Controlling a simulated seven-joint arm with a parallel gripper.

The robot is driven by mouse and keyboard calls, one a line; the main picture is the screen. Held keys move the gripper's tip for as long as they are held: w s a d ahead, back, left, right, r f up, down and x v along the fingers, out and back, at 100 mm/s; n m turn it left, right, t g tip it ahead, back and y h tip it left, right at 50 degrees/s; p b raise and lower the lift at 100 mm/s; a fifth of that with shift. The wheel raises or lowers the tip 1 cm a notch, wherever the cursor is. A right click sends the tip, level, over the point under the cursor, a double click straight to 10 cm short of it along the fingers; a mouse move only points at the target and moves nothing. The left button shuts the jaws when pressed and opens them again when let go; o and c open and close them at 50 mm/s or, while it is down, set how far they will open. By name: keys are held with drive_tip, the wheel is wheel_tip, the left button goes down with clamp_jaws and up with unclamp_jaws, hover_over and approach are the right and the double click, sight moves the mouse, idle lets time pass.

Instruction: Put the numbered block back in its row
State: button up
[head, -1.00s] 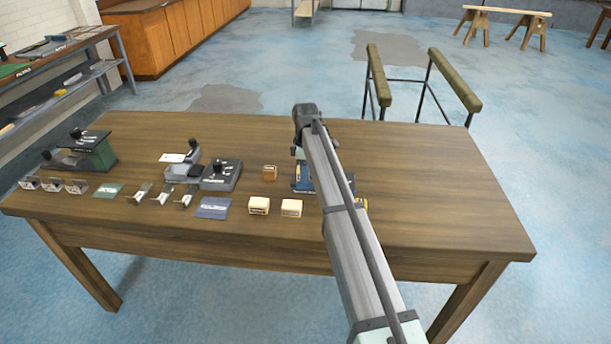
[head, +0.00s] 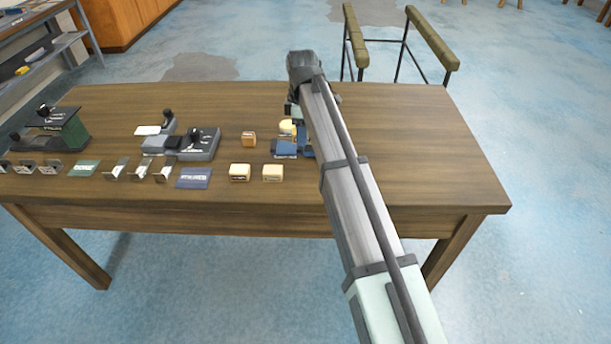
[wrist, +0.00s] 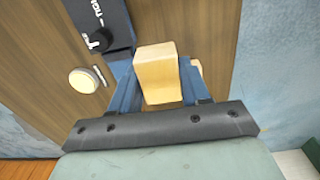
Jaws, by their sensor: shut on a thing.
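My gripper (wrist: 157,72) is shut on a pale wooden block (wrist: 158,82), held between two blue fingers in the wrist view. No number shows on the block's visible faces. In the head view my arm hides most of the gripper.
A dark plate with white lettering and a black knob (wrist: 103,38) and a round cream piece (wrist: 84,80) lie beside the block in the wrist view. A grey device (head: 200,145), a green device (head: 52,130) and metal brackets (head: 140,170) fill the table's left. Its right (head: 430,150) is clear.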

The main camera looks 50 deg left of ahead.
sight(306, 177)
drive_tip(key=s+d+f, duration=0.1)
drive_tip(key=s+d, duration=0.1)
drive_tip(key=d, duration=0.2)
drive_tip(key=shift+s+f, duration=0.15)
drive_tip(key=shift+f, duration=4.7)
drive_tip(key=shift+f, duration=0.15)
drive_tip(key=o, duration=1)
drive_tip(key=shift+o, duration=0.2)
wheel_tip(306, 177, up, 12)
drive_tip(key=shift+r, duration=0.2)
